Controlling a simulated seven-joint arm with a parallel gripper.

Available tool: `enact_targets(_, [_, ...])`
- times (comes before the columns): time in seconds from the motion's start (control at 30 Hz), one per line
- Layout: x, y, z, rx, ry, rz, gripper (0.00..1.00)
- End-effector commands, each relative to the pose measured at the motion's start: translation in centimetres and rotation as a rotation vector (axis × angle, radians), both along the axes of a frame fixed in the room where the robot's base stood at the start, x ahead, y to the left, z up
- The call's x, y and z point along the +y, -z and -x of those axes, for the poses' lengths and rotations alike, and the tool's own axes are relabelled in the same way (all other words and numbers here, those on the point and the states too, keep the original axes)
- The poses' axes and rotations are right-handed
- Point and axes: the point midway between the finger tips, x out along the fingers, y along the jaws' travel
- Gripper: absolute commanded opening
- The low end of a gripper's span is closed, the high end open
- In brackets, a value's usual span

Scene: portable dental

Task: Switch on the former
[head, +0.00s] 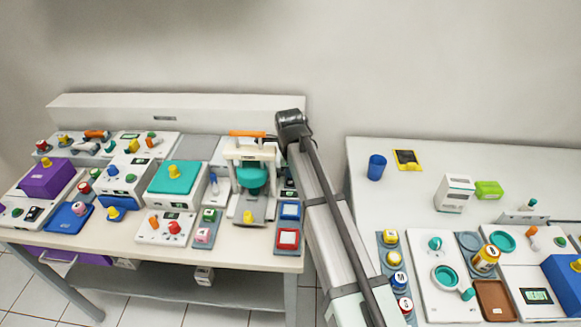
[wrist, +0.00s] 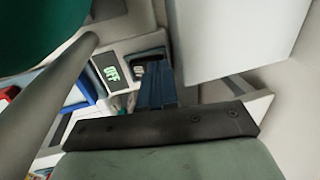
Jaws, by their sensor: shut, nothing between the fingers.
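The former (head: 240,152) stands at the right end of the left table, with a white frame, an orange handle and a teal round part. In the wrist view its green part (wrist: 38,28) and a pale post fill the upper left. A small display reading OFF (wrist: 111,70) lies beyond my fingers, with a dark switch (wrist: 149,56) beside it. My gripper (wrist: 155,70) is shut and empty, its tips close to the switch; I cannot tell whether they touch. In the head view my arm hides the fingers at the former's right side.
Blue and red framed buttons (head: 288,239) sit at the table's front right corner. Several other devices crowd the left table, including a teal-topped unit (head: 176,178). A gap separates it from the right table (head: 361,148), which holds a blue cup (head: 376,168) and a white box (head: 454,194).

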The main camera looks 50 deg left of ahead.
Motion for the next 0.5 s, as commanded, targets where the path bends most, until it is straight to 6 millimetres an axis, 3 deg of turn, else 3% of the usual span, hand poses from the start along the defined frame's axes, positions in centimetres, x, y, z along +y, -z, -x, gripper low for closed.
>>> enact_targets(0.27, [0.0, 0.0, 0.0, 0.000, 0.000, 0.000, 0.00])
enact_targets(0.5, [1.1, 1.5, -1.1, 0.001, 0.000, 0.002, 0.00])
